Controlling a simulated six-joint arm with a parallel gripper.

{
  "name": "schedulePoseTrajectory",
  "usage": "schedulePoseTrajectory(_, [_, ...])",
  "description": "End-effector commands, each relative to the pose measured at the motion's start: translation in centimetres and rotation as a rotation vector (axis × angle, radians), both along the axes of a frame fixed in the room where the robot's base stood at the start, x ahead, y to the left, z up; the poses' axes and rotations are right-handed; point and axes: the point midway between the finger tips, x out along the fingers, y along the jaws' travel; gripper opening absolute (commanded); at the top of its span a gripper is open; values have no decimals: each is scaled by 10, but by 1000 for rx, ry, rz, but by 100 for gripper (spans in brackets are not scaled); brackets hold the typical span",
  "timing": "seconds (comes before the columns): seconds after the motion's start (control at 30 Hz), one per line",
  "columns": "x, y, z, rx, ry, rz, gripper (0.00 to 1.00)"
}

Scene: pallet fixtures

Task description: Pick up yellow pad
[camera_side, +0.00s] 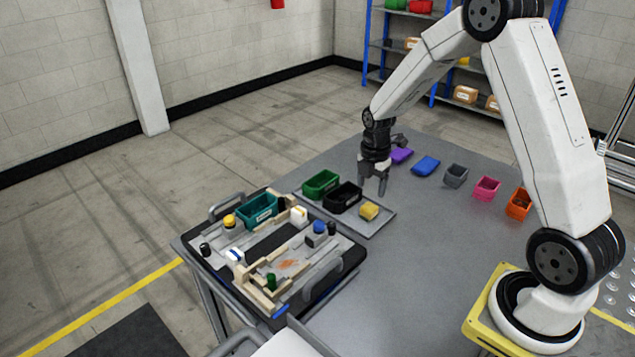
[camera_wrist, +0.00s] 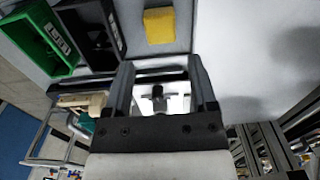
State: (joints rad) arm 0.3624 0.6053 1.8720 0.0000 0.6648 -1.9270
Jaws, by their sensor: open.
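The yellow pad (camera_side: 369,210) lies on a flat grey plate (camera_side: 385,222) on the table, to the right of a black bin. In the wrist view the yellow pad (camera_wrist: 159,25) shows near the top, beyond the fingertips. My gripper (camera_side: 374,190) is open and empty. It hangs pointing down above the table, close to the pad and a little above it in the side picture. In the wrist view the two fingers of my gripper (camera_wrist: 158,70) stand apart with nothing between them.
A black bin (camera_side: 343,196) and a green bin (camera_side: 320,184) stand left of the pad. A pallet fixture (camera_side: 345,254) with a teal bin (camera_side: 257,210) and small parts is at the left. Purple, blue, grey, pink and orange items line the table's far right.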

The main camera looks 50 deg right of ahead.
Motion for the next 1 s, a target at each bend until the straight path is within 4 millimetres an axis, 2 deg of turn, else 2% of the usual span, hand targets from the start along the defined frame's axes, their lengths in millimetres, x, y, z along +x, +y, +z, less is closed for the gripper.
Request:
schedulePoseTrajectory(0.27, [-1,-4,-4,0,0,0,74])
schedulePoseTrajectory(0.57, [-1,-4,-25,0,1,0,74])
schedulePoseTrajectory(0.87, [-1,-4,-29,0,-1,0,74])
schedulePoseTrajectory(1.0, [-1,-3,-37,0,1,0,74])
